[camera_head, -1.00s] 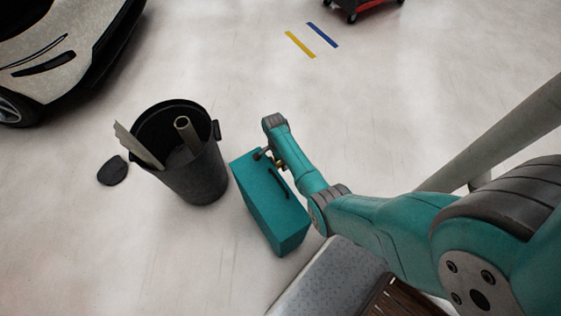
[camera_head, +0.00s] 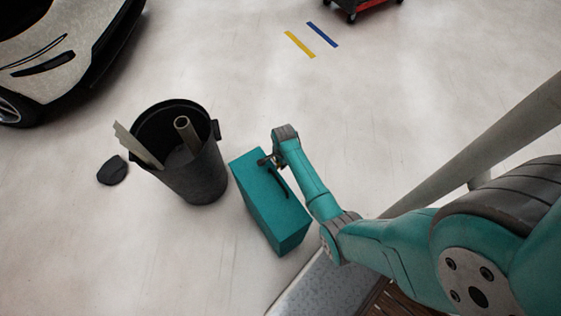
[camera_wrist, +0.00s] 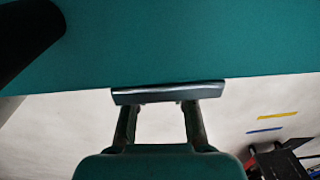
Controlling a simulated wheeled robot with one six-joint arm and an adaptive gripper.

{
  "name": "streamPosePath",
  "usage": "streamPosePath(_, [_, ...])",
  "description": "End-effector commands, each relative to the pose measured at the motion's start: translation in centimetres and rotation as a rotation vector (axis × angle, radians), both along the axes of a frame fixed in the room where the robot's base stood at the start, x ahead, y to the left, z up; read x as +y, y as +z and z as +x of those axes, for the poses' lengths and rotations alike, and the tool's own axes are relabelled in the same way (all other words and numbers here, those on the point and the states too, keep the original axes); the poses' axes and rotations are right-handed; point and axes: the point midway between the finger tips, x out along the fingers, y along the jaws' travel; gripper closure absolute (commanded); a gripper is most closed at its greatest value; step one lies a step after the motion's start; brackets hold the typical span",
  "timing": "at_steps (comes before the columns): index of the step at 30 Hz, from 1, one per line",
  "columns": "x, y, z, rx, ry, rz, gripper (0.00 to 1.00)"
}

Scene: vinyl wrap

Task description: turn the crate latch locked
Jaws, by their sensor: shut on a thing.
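The teal crate (camera_head: 282,215) stands on the floor in the head view, with a dark handle (camera_head: 279,183) along its top. Its teal face (camera_wrist: 200,40) fills the upper part of the wrist view, with the black handle (camera_wrist: 22,35) at upper left. The latch (camera_wrist: 168,93) shows there as a dark grey bar at the crate's edge. My gripper (camera_wrist: 160,104) has its two fingers at this bar and is shut on it. In the head view my gripper (camera_head: 268,161) is at the crate's far end, small and partly hidden, so the latch's angle is unclear.
A black bin (camera_head: 195,172) with rolls inside stands close left of the crate. A car (camera_head: 60,50) is at upper left, a red cart (camera_head: 362,8) at the top.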

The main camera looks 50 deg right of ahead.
Motion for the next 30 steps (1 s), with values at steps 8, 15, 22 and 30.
streamPosePath(8, [0.11,-0.04,-0.29,-0.124,0.000,-0.031,1.00])
streamPosePath(15, [0.10,-0.02,-0.26,-0.131,0.000,-0.033,1.00])
streamPosePath(22, [0.08,-0.01,-0.26,-0.130,0.000,-0.033,0.51])
streamPosePath(30, [0.08,0.05,-0.26,-0.130,0.000,-0.033,0.51])
